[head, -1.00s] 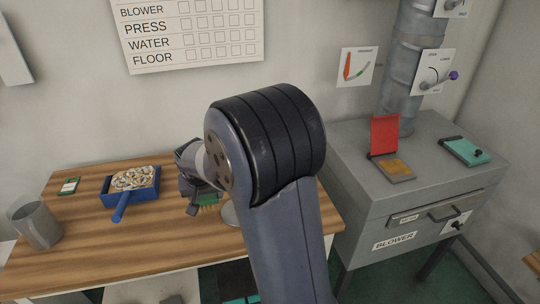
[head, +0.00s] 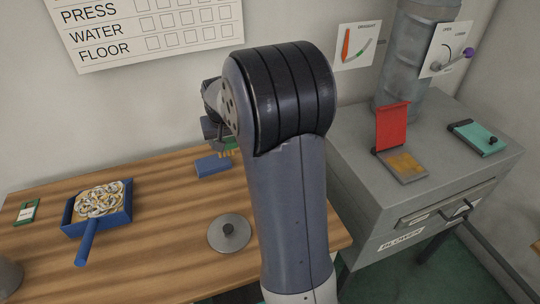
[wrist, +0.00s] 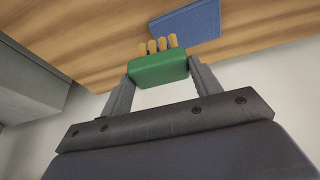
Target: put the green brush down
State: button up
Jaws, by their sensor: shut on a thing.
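The green brush (wrist: 158,71) is held between the two fingers of my gripper (wrist: 160,73) in the wrist view. Its tan bristles (wrist: 158,45) point away from my gripper, toward a blue block (wrist: 186,21) on the wooden table. In the head view the brush (head: 231,142) is a small green patch with bristles below it, mostly hidden by my arm. My gripper (head: 220,140) is near the back of the table there, just above and beside the blue block (head: 213,166). I cannot tell the exact gap between bristles and table.
A blue dustpan (head: 125,212) full of ring-shaped bits lies on the wooden table (head: 160,255). A round grey lid (head: 229,233) lies near the front. A green-and-white card (head: 27,211) and grey mug (head: 8,275) are at left. A grey blower cabinet (head: 470,180) stands at right.

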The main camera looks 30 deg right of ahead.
jog(key=s+d+r, duration=0.1)
jog(key=d+r, duration=0.1)
jog(key=d, duration=0.4)
jog(key=s+d+r, duration=0.1)
jog(key=s+d, duration=0.1)
jog(key=d, duration=0.4)
jog(key=f, duration=0.9)
jog(key=shift+w+f, duration=0.15)
jog(key=shift+w, duration=0.05)
jog(key=shift+f, duration=0.25)
jog(key=o, duration=0.9)
jog(key=shift+r, duration=0.15)
jog(key=shift+r, duration=0.25)
jog(key=v, duration=1.1)
jog(key=shift+s+r, duration=0.25)
jog(key=shift+s, duration=0.15)
